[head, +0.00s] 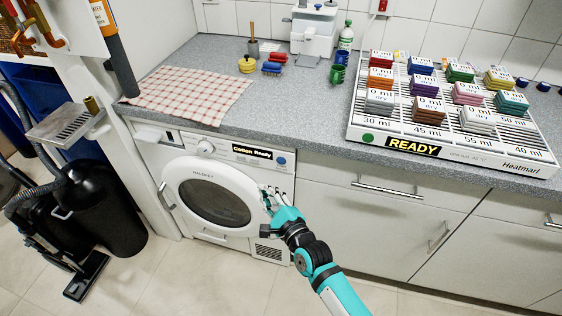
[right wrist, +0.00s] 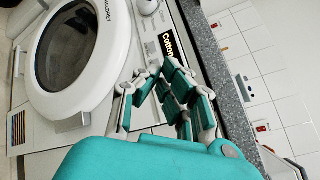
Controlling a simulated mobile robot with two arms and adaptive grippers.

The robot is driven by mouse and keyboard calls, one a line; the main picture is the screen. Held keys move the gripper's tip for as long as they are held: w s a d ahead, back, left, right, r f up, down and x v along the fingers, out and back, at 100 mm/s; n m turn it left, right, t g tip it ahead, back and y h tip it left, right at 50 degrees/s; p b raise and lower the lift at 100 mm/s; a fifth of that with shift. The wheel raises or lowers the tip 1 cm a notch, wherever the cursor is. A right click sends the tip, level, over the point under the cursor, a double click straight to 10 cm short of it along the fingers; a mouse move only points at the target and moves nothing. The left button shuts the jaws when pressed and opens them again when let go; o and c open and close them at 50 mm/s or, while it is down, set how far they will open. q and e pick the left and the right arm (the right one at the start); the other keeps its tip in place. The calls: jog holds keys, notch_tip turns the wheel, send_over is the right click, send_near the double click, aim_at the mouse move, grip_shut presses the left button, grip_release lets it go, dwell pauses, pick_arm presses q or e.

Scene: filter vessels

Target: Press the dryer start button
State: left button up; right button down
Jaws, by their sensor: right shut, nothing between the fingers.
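The white front-loading machine (head: 215,196) stands under the counter with its round door shut; the door (right wrist: 82,45) also fills the upper left of the right wrist view. Its display (head: 252,151) reads "Cotton Ready". A round blue button (head: 281,160) sits right of the display; I cannot make it out in the right wrist view, where my fingers cover part of the panel. My right gripper (head: 273,192) is shut and empty, in front of the machine, below the blue button and beside the door's right edge. It appears apart from the button. My left gripper is not in view.
A heated rack (head: 452,158) on the counter reads "READY", with a green button (head: 368,138) at its front left and several coloured stacks on it. A checked cloth (head: 190,94) lies on the counter. A black vacuum cleaner (head: 100,212) stands at left. Floor in front is clear.

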aim_at(281, 161)
jog(key=shift+w+d+b, duration=0.45)
jog(key=shift+w+b, duration=0.3)
jog(key=shift+w, duration=0.6)
jog(key=shift+w+d+b, duration=0.45)
jog(key=shift+w+b, duration=0.3)
jog(key=shift+w, duration=0.6)
jog(key=shift+w+d+b, duration=0.45)
jog(key=shift+w+b, duration=0.3)
jog(key=shift+w, duration=0.6)
jog(key=shift+w+d, duration=0.1)
jog(key=shift+w, duration=0.25)
